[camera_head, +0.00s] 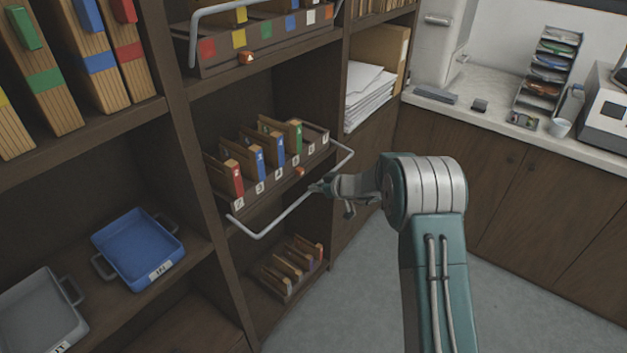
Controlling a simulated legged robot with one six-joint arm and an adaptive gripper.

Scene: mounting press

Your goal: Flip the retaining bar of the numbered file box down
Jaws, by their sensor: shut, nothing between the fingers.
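The numbered file box (270,182) sits on the middle shelf, with number labels along its front edge and several files with red, blue and green tabs standing in it. Its pale metal retaining bar (283,216) sticks out in front of the box, its long rod lying out from and below the front edge. My gripper (316,187) is shut and empty. Its tips are at the bar's long rod, right of the middle. I cannot tell whether they touch it. The gripper hides a short part of the rod.
Above is a colour-marked box (262,38) with its own bar. A lower box (290,270) holds several files. A blue tray (140,250) and a grey tray (38,312) sit at left. A counter (500,120) stands right; the floor between is clear.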

